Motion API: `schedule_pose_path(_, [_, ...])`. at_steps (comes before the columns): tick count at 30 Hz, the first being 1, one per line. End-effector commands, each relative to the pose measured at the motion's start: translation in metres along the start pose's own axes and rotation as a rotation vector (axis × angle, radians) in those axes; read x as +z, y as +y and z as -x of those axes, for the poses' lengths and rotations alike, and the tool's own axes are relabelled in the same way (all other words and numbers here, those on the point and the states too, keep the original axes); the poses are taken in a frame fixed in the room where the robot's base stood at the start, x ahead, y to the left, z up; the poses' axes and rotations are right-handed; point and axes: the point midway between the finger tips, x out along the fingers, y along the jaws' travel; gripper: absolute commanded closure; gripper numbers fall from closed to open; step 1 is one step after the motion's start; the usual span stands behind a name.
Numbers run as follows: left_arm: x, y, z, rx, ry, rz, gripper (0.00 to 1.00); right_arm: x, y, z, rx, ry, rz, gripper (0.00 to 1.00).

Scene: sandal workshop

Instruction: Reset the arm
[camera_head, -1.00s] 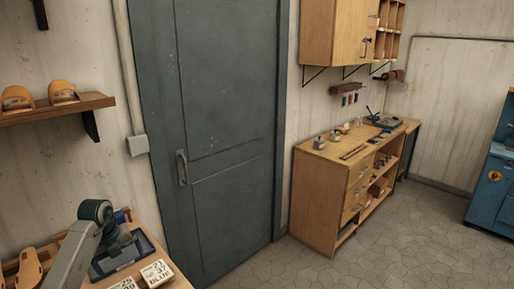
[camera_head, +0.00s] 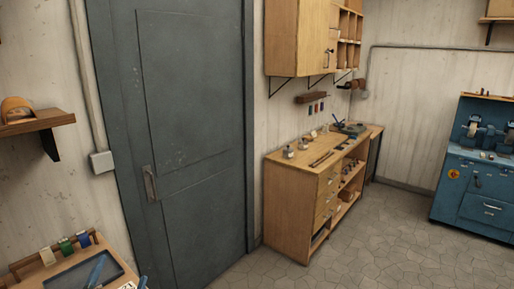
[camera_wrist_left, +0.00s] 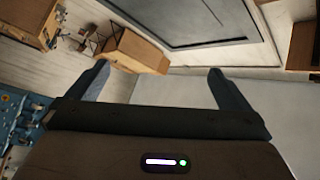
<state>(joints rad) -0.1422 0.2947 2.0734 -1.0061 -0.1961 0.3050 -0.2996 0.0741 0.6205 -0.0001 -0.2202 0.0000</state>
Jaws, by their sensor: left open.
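My left gripper (camera_wrist_left: 156,78) shows in the left wrist view with its two dark fingers spread wide apart and nothing between them. Its wrist body with a small lit panel fills the bottom of that view. In the head view, two small bluish shapes at the lower left edge may be its fingertips, but I cannot tell for sure. My right gripper is in neither view.
A workbench with a dark-rimmed tray (camera_head: 72,281) is at lower left, below a wall shelf (camera_head: 38,122). A grey door (camera_head: 190,130), wooden drawer cabinet (camera_head: 290,190) and blue grinder machine (camera_head: 465,205) stand beyond. The floor (camera_head: 385,235) is open.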

Motion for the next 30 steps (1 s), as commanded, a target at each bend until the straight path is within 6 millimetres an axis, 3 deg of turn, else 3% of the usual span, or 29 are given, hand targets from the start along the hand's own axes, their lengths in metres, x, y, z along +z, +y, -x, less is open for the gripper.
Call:
schedule_pose_path(6, [0.059,0.022,0.084,0.059,-0.501,0.279,0.0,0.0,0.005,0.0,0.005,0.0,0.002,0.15])
schedule_pose_path(10, [0.076,0.051,0.149,0.19,-0.785,0.407,0.0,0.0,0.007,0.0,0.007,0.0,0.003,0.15])
schedule_pose_path(15, [0.074,0.081,0.219,0.375,-1.036,0.503,0.0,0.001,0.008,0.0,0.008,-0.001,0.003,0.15])
schedule_pose_path(21, [0.057,0.101,0.281,0.568,-1.218,0.563,0.0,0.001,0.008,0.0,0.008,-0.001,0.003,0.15])
schedule_pose_path(28, [0.031,0.113,0.341,0.784,-1.367,0.602,0.0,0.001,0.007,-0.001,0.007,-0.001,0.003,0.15])
schedule_pose_path(30, [0.051,0.135,0.339,0.776,-1.37,0.597,0.0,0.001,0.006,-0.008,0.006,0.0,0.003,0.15])
